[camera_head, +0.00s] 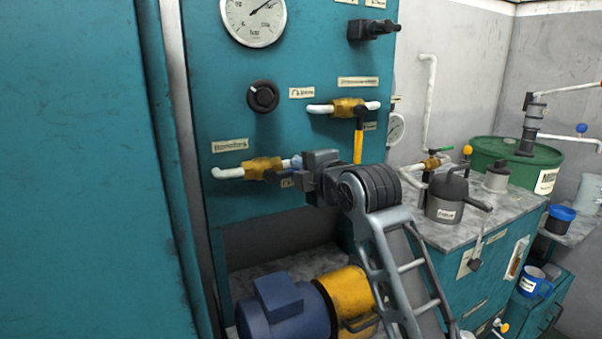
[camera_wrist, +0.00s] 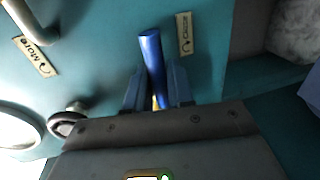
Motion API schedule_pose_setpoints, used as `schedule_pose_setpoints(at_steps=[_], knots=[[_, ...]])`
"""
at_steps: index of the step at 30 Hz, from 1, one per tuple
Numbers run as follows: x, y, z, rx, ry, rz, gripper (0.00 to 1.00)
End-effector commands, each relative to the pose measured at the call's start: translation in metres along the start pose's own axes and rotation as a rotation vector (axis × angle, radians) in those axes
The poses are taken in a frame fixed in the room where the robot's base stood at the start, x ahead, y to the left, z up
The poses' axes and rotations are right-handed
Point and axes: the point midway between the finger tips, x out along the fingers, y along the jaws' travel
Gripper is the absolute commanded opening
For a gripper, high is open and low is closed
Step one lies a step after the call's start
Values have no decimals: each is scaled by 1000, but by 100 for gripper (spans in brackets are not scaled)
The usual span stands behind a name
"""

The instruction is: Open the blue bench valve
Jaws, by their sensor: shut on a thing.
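The blue valve handle (camera_wrist: 151,58) stands between the two fingers of my gripper (camera_wrist: 157,82) in the wrist view. My gripper is shut on it, with its upper end sticking out past the fingers. In the head view, my gripper (camera_head: 302,172) reaches the lower brass valve (camera_head: 262,168) on the teal panel from the right. Only a small bit of the blue handle (camera_head: 296,161) shows there, beside the valve. My gripper and arm hide the rest of the handle and the pipe to the right.
A yellow-handled valve (camera_head: 358,140) hangs just above and right of my gripper. A black knob (camera_head: 263,97) and a gauge (camera_head: 254,18) are higher on the panel. A blue and yellow motor (camera_head: 285,305) stands below. A bench with a grey can (camera_head: 446,202) is at right.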

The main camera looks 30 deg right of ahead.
Motion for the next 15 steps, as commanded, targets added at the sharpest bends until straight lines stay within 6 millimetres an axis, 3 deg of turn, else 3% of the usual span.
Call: schedule_pose_setpoints(at_steps=[14, 15], knots=[[0, 2, -1, -17, -2, 1, 0], [0, 2, -1, -16, -2, 2, 23]])
